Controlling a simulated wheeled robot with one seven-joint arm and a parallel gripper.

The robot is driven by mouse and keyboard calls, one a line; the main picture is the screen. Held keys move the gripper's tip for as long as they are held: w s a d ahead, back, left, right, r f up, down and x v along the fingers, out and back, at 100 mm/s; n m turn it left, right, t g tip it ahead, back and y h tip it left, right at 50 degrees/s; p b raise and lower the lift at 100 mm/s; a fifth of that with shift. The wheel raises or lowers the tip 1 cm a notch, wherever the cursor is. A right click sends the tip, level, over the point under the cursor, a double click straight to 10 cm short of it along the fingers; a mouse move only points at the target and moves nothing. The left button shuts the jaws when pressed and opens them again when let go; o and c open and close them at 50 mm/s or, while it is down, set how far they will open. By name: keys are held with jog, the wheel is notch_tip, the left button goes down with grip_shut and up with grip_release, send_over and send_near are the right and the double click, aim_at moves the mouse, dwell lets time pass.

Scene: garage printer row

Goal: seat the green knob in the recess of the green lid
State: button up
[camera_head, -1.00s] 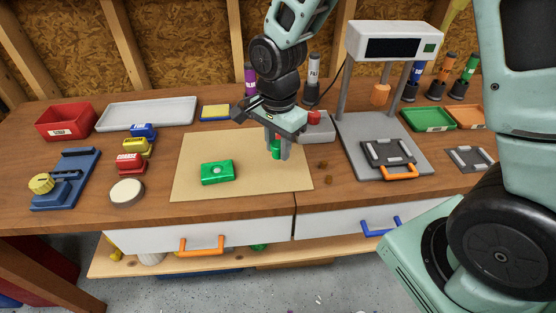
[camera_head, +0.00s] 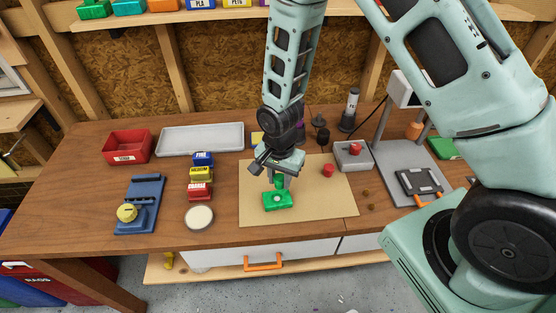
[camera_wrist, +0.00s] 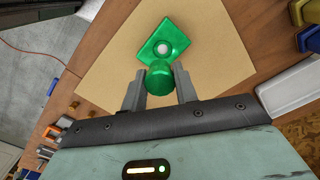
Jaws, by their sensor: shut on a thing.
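The green lid (camera_head: 278,203) lies flat on the tan mat (camera_head: 322,211). In the wrist view the lid (camera_wrist: 176,33) shows a pale round recess near its middle. My gripper (camera_wrist: 160,88) is shut on the green knob (camera_wrist: 159,76), which sits between the two grey fingers. In the head view my gripper (camera_head: 280,182) points down at the far side of the lid, with the knob (camera_head: 279,183) just showing. The knob is beside the recess in the wrist view, not in it. I cannot tell how far it is above the lid.
A red knob (camera_head: 328,170) stands on the mat to the right of my gripper, near a grey box with a red button (camera_head: 355,149). A round white-topped disc (camera_head: 199,217) and colored blocks (camera_head: 200,191) stand left of the mat.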

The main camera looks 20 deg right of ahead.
jog(key=shift+a+f, duration=0.1)
jog(key=shift+a, duration=0.25)
jog(key=shift+f, duration=0.1)
jog(key=shift+f+b, duration=1.6)
jog(key=shift+f, duration=0.4)
jog(key=shift+f, duration=0.1)
jog(key=shift+f+b, duration=0.3)
jog(key=shift+b, duration=0.05)
